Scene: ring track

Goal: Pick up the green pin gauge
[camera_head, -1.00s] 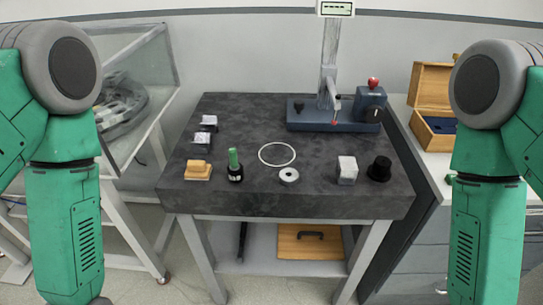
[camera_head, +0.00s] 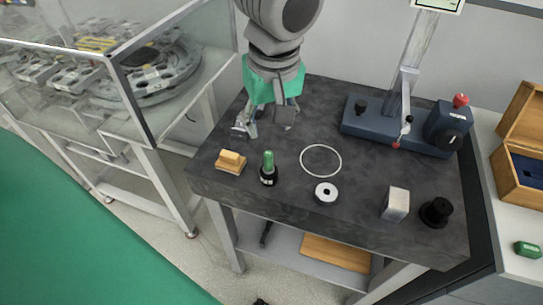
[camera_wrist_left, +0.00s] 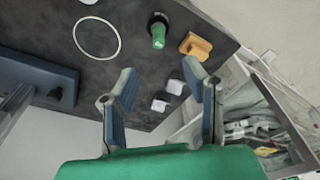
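The green pin gauge (camera_head: 268,162) stands upright in a black base near the front left of the dark stone table (camera_head: 330,222). It also shows at the top of the left wrist view (camera_wrist_left: 158,36). My left gripper (camera_head: 268,128) is above the table behind the pin gauge, apart from it. Its two fingers are spread with nothing between them in the left wrist view (camera_wrist_left: 163,85). My right gripper is in neither view.
A yellow-orange block (camera_head: 230,162) sits left of the pin gauge. A white ring (camera_head: 321,161), a metal washer (camera_head: 326,193), a metal block (camera_head: 395,204) and a black knob (camera_head: 436,212) lie rightward. A blue-based gauge stand (camera_head: 400,130) is behind. A glass case (camera_head: 150,70) stands left.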

